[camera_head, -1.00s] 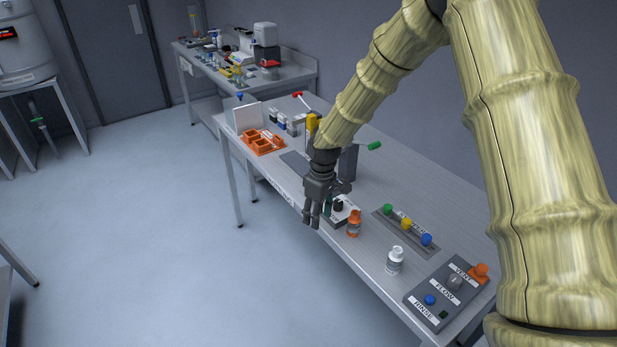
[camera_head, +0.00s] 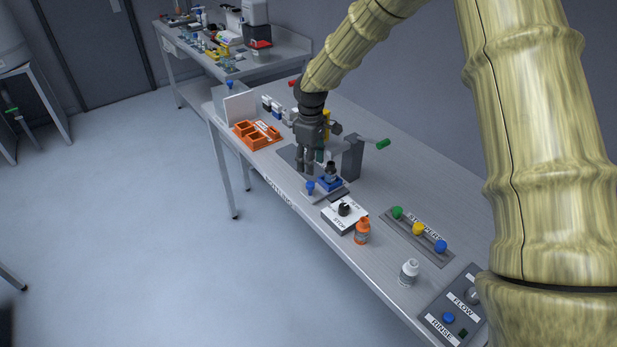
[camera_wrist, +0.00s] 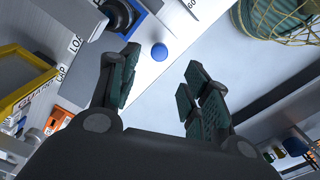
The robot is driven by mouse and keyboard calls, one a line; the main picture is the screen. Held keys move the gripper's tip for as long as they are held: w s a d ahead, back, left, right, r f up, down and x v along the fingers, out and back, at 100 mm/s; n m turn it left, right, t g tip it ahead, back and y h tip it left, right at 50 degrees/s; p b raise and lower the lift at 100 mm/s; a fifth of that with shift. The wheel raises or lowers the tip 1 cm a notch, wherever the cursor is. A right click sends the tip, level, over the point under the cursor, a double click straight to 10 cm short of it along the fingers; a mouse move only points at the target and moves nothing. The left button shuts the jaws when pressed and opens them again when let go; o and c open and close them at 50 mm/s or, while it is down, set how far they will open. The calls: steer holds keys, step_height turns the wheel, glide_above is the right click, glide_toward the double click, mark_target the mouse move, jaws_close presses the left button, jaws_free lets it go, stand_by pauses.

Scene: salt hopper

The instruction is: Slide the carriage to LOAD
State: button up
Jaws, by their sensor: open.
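In the wrist view the knob (camera_wrist: 159,52) shows just ahead of the space between my fingertips, and part of the carriage (camera_wrist: 138,18) shows at the top. My gripper (camera_head: 307,171) is open and empty, pointing down just above and behind the knob. I cannot tell any contact.
A grey post with a green-tipped lever (camera_head: 377,144) stands behind the carriage. Orange trays (camera_head: 257,136) lie left. A yellow frame (camera_wrist: 28,75) is close in the wrist view.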

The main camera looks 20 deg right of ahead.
mark_target(310, 183)
steer(key=shift+f+p, duration=1.25)
steer(key=shift+f, duration=2.95)
steer(key=shift+w, duration=0.1)
jaws_close()
